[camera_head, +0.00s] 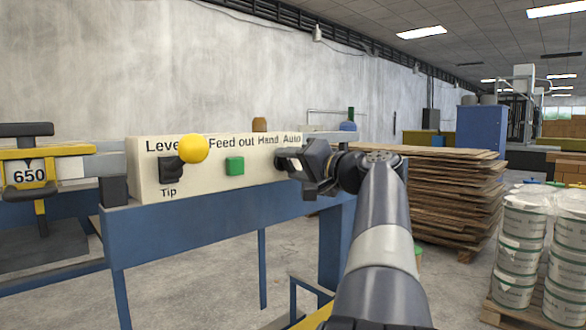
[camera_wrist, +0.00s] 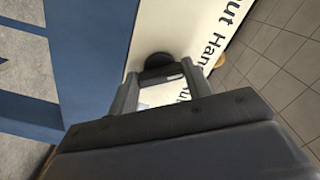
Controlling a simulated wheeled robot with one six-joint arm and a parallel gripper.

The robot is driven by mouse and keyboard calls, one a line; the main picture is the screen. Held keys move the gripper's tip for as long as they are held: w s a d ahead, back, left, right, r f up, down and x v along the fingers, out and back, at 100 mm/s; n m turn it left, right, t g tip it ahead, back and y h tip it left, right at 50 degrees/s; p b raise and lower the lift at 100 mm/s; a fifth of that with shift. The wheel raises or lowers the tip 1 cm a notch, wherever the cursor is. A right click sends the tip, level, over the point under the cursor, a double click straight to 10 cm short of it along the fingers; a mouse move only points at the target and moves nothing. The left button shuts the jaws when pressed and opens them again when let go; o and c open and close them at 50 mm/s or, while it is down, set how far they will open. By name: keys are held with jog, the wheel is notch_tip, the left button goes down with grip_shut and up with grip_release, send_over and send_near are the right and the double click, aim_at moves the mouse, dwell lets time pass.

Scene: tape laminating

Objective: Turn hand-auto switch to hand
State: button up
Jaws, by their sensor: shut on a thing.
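The cream control panel (camera_head: 215,190) carries the printed words Level, Feed out, Hand and Auto, with Tip lower at the left. The black hand-auto switch (camera_wrist: 158,62) sits on the panel below the Hand and Auto lettering. My gripper (camera_head: 287,163) reaches in from the right and is shut on this switch, with one finger on each side of it in the wrist view (camera_wrist: 160,85). In the head view my gripper mostly hides the switch, and which way it points cannot be told.
A green button (camera_head: 235,166) lies left of my gripper. Farther left are a yellow ball knob (camera_head: 194,149) and a black tip switch (camera_head: 171,174). The panel stands on a blue frame (camera_head: 200,237). Stacked boards (camera_head: 450,195) and white buckets (camera_head: 520,250) stand to the right.

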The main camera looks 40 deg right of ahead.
jog(key=o, duration=1)
jog(key=s, duration=1)
jog(key=shift+s+d, duration=0.4)
jog(key=shift+d, duration=0.05)
jog(key=w, duration=0.7)
jog(key=w+a, duration=0.1)
jog(key=w, duration=0.2)
jog(key=shift+w, duration=0.4)
